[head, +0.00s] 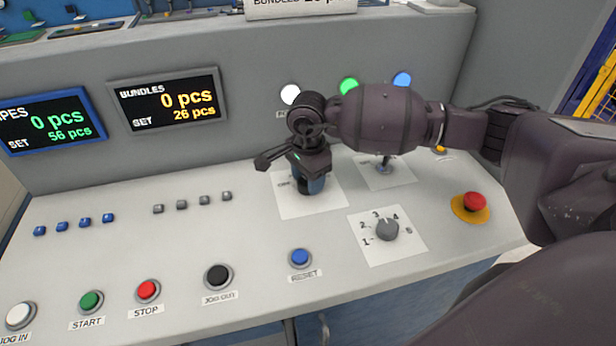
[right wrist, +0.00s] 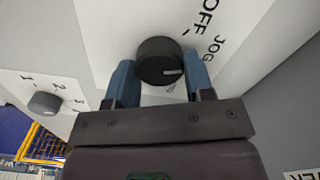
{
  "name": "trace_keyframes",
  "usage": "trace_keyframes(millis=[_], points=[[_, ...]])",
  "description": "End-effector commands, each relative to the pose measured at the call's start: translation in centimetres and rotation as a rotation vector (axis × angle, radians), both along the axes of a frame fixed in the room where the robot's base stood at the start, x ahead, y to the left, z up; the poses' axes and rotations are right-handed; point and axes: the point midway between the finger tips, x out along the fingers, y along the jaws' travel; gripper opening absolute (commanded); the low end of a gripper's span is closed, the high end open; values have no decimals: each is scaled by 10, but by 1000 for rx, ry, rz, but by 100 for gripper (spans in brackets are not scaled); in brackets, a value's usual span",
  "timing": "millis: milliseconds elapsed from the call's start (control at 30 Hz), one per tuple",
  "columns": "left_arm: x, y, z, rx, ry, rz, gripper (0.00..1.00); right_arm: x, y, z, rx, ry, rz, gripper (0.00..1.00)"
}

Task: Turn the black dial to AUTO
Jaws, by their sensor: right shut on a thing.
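The black dial (right wrist: 158,50) shows in the right wrist view as a round knob with a pale pointer mark near its lower right edge. It sits on a white label plate (right wrist: 105,30) that reads OFF and JOG; I cannot see the word AUTO. My right gripper (right wrist: 160,62) has one blue finger on each side of the dial and is shut on it. In the head view the right gripper (head: 309,184) reaches down over the same plate (head: 328,202), and it hides most of the dial. My left gripper is not in view.
A grey numbered selector (head: 387,229) stands to the front right of the plate. A small lever (head: 385,164) is behind it, and a red emergency button (head: 475,201) is at the right. A blue RESET button (head: 300,258) is in front. Two displays (head: 168,100) (head: 50,122) are on the back wall.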

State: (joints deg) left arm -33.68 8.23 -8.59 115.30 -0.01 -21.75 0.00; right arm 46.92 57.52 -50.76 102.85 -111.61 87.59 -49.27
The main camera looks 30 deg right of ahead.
Motion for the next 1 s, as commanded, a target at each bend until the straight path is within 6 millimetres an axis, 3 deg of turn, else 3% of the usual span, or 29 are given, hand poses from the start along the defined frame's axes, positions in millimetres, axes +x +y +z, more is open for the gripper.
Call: trace_keyframes(millis=[367,1000], points=[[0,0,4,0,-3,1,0,0,0,1,0,0,-118,25],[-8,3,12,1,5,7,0,-2,1,2,1,0,-696,25]])
